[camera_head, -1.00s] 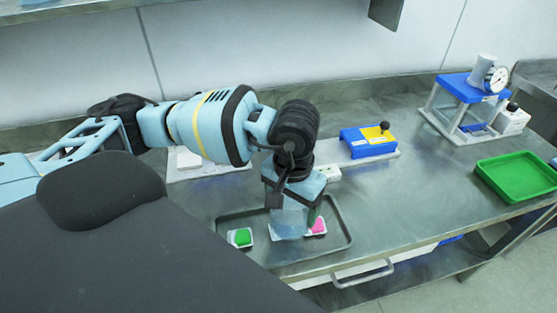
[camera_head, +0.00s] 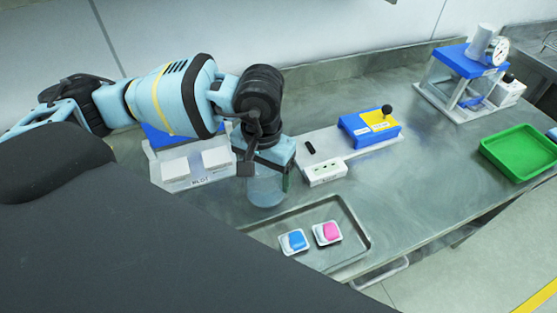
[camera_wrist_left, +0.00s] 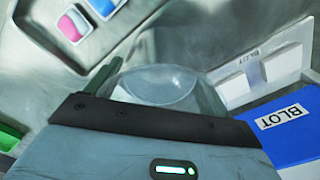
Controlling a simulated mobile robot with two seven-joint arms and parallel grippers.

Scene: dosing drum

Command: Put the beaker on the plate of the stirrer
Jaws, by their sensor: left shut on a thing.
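A clear glass beaker (camera_head: 266,192) hangs upright below my left gripper (camera_head: 265,165), which is shut on it, just behind the grey tray. The beaker appears empty. I cannot pick out a stirrer with a plate for certain; my arm and body cover part of the bench. My right gripper is not in view.
The grey tray (camera_head: 358,232) holds blue (camera_head: 294,241) and pink (camera_head: 326,232) pieces in white dishes. A white BLOT stand (camera_head: 198,178) is left of the beaker. A small white box (camera_head: 325,173) and blue-yellow box (camera_head: 370,128) stand right. A green tray (camera_head: 520,152) lies farther right.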

